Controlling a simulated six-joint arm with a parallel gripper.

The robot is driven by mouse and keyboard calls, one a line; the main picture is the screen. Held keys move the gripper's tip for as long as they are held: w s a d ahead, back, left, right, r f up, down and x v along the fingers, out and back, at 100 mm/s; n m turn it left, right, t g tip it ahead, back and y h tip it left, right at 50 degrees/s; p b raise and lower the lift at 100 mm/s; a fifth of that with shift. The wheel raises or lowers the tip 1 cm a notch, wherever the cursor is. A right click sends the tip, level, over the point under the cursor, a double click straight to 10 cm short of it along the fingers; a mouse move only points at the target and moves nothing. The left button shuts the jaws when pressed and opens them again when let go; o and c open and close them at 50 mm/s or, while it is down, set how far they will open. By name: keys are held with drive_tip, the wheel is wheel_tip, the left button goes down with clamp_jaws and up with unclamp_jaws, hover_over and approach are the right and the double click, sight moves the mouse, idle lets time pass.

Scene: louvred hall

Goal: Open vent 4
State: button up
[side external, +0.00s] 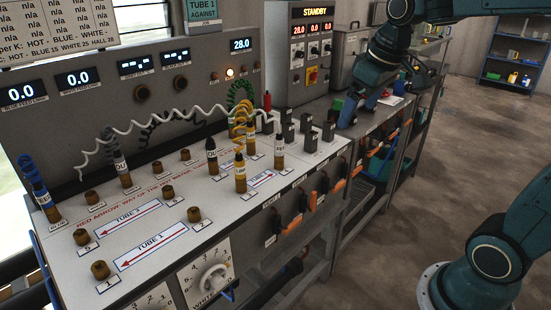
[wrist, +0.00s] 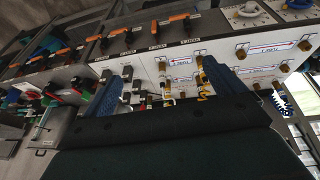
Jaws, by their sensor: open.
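No part that I can read as vent 4 shows; the small labels are too blurred. Several black levers with orange handles line the bench's front face, one of them being this orange handle (side external: 340,184). The row also shows along the upper left of the wrist view, with one orange handle (wrist: 179,17) there. My gripper (side external: 352,108) is above the far right part of the bench, pointing down, apart from the front handles as far as I can tell. In the wrist view its two blue fingers (wrist: 163,72) are spread with nothing held between them.
The white bench panel (side external: 115,270) carries brown sockets, plugs with coiled cables and red arrows marked TUBE. A STANDBY box (side external: 312,50) stands behind. A white dial (side external: 212,280) is on the front face. Loose coloured items lie near my gripper. The floor (side external: 470,130) at right is clear.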

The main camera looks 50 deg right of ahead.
drive_tip(key=w+d+f+g, duration=0.1)
drive_tip(key=w+d+f, duration=0.2)
drive_tip(key=w+d, duration=0.5)
drive_tip(key=g+y, duration=0.1)
drive_tip(key=g, duration=0.2)
hover_over(357, 169)
wheel_tip(357, 169, down, 20)
drive_tip(key=shift+a, duration=0.1)
wheel_tip(357, 169, down, 14)
drive_tip(key=shift+r, duration=0.15)
drive_tip(key=c, duration=1)
